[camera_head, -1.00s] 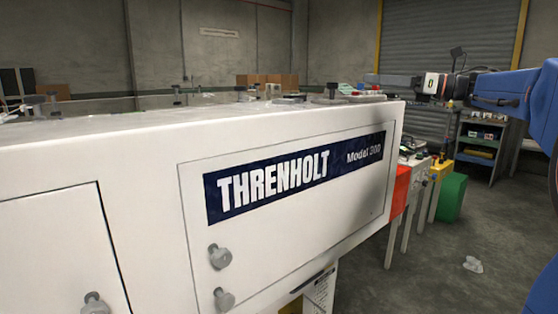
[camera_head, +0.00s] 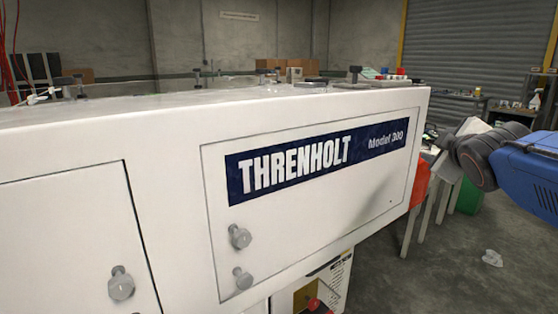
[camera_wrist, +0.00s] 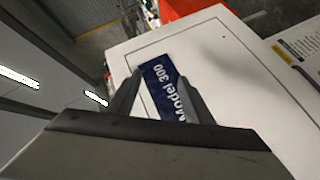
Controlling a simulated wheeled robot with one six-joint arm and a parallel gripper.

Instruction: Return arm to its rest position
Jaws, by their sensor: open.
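My gripper (camera_wrist: 160,76) shows in the wrist view with its two dark fingers apart and nothing between them. Behind the fingers lies the white machine's panel with the dark blue "Model 300" label (camera_wrist: 160,85). In the head view my blue arm (camera_head: 530,172) comes in from the right edge, with its grey wrist joints beside the right end of the white machine (camera_head: 110,130). The gripper's fingers cannot be made out in the head view. No object is held.
The white machine fills the left and middle, with knobs (camera_head: 121,284) sticking out of its front. A red box (camera_head: 420,182) and a green bin (camera_head: 468,197) stand past its right end. A crumpled white scrap (camera_head: 492,258) lies on otherwise open floor at right.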

